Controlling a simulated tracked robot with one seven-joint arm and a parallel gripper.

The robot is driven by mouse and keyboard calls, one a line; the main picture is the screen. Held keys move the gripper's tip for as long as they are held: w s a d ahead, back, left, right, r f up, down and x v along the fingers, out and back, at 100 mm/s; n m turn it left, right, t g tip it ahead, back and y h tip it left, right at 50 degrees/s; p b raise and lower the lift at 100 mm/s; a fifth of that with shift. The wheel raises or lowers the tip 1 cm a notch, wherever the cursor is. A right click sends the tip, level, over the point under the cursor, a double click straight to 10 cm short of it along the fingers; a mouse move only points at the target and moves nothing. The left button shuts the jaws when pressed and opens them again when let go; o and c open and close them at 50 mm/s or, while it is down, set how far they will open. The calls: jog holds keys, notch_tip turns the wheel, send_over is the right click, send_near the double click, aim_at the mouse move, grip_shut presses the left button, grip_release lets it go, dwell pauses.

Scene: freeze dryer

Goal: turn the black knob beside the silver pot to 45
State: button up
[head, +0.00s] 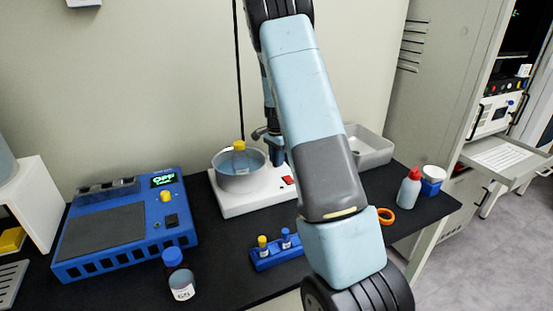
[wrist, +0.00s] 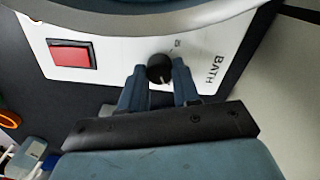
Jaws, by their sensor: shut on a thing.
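The silver pot (head: 238,182) sits on a white base (head: 232,206) on the black bench; a yellow-capped item stands in it. In the wrist view, the black knob (wrist: 160,68) is on the front panel of this base (wrist: 113,62), below the pot's rim. My gripper (wrist: 159,74) is shut on the knob, one blue finger on each side. A small printed mark and the word BATH are beside it; the mark is too small to read surely. The knob's pointer direction is unclear. In the head view, my arm hides the knob.
A red switch (wrist: 72,54) is on the same panel, left of the knob. A red-capped bottle (head: 408,190) stands at right.

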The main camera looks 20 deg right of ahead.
jog(key=shift+a, duration=0.1)
jog(key=o, duration=1.1)
jog(key=shift+c, duration=0.2)
jog(key=shift+r, duration=0.1)
notch_tip(320, 180, up, 13)
jog(key=shift+r, duration=0.2)
